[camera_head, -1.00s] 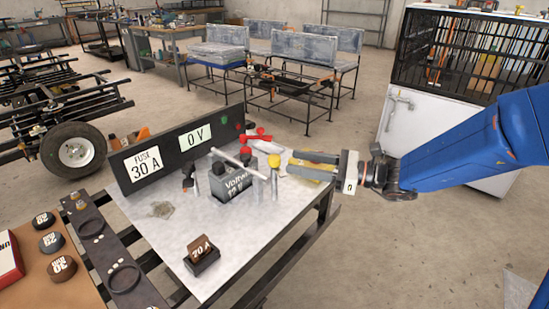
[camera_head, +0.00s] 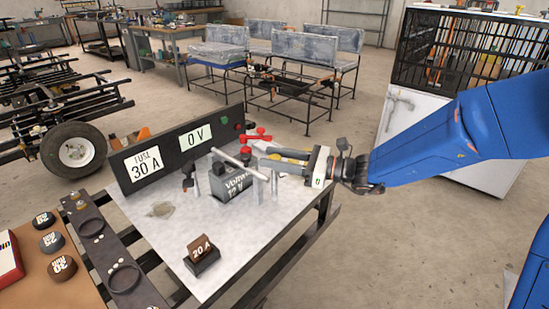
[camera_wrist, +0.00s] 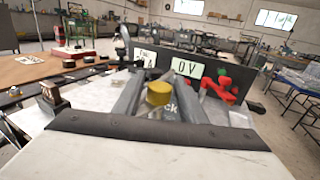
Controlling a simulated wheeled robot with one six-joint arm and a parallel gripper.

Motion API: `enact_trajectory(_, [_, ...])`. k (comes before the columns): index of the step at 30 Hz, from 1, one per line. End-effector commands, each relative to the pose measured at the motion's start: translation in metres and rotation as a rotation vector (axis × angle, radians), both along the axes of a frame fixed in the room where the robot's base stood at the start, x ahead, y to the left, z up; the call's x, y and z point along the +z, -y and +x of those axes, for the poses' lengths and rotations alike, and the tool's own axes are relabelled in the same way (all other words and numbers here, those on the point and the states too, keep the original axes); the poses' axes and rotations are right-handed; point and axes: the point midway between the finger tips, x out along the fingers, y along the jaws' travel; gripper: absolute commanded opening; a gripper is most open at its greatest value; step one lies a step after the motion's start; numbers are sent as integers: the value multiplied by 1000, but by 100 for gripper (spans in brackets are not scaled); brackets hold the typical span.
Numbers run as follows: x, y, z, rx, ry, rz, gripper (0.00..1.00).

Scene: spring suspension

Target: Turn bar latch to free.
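A grey battery block (camera_head: 233,184) stands on the light tabletop, with a pale bar (camera_head: 228,158) lying across its top between upright posts. The lower right end of the bar is close below my gripper (camera_head: 257,154). My gripper reaches in from the right with its two fingers apart. In the wrist view, a yellow knob (camera_wrist: 158,93) shows between the fingers, apart from both as far as I can tell. My gripper also shows in the wrist view (camera_wrist: 155,80). The fingers hide part of the battery top and its terminals. Contact with the bar cannot be told.
A black panel (camera_head: 178,155) reading "FUSE 30 A" and "0 V" stands behind the battery. A red handle (camera_head: 257,135) is near the panel's right end. A brown 20 A fuse (camera_head: 201,249) sits at the front. The left front tabletop is mostly clear.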

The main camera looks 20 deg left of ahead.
Motion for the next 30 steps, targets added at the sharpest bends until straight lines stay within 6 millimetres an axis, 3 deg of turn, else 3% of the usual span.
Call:
enact_trajectory(1, [0, 0, 0, 0, 0, 0, 24])
enact_trajectory(3, [0, 0, 0, 0, 0, 0, 8])
enact_trajectory(4, [0, 0, 0, 0, 0, 0, 5])
enact_trajectory(11, [0, 0, 1, 35, 2, 2, 5])
enact_trajectory(21, [1, -1, 2, 299, 3, 2, 5])
enact_trajectory(30, [1, 0, 1, 399, 2, 1, 5])
